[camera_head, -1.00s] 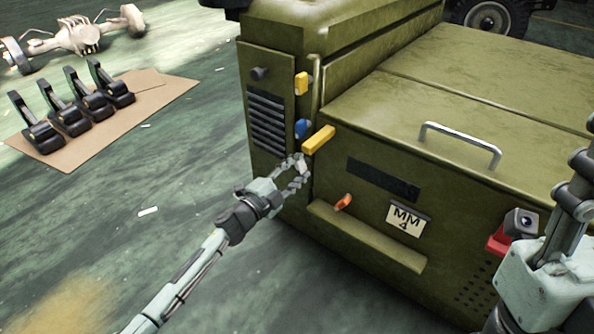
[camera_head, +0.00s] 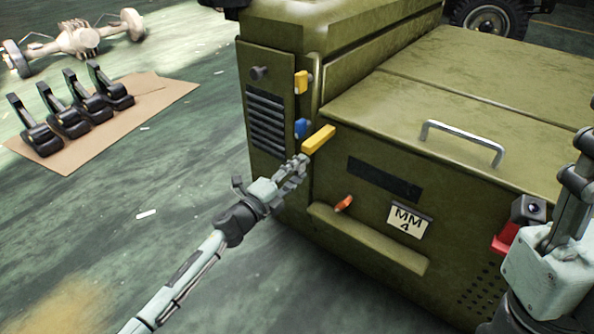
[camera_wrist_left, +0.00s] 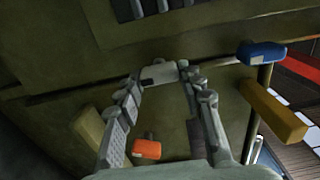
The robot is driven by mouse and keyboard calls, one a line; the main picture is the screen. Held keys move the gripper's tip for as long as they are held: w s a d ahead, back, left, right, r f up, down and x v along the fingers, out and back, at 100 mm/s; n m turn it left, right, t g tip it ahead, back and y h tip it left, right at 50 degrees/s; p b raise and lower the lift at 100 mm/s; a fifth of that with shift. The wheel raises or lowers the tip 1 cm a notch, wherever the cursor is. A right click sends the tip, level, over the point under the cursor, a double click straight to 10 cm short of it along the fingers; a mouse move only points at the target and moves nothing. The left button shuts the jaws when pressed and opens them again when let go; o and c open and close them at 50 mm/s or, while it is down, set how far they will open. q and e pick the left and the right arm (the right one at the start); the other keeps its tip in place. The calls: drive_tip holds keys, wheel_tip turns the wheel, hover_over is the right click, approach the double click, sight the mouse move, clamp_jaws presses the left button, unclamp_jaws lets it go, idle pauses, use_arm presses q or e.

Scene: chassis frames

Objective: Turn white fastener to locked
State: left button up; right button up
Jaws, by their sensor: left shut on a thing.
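The white fastener (camera_wrist_left: 160,73) shows in the left wrist view as a pale piece between my left fingertips, on the olive chassis (camera_head: 340,205). In the head view my fingers hide it. My left gripper (camera_head: 301,163) is closed on it at the chassis corner, just below the yellow handle; its fingers also show in the left wrist view (camera_wrist_left: 163,80). Which way the fastener points is hard to tell.
A yellow handle (camera_head: 318,139) and a blue one (camera_head: 301,128) sit just above my left gripper. An orange handle (camera_head: 344,203) is lower right, above a protruding ledge (camera_head: 367,240). Black pedal-like parts (camera_head: 85,105) lie on cardboard at left. The floor between is mostly clear.

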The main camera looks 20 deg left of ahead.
use_arm(q)
drive_tip(key=o, duration=1.2)
drive_tip(key=shift+c, duration=0.2)
drive_tip(key=v, duration=1.2)
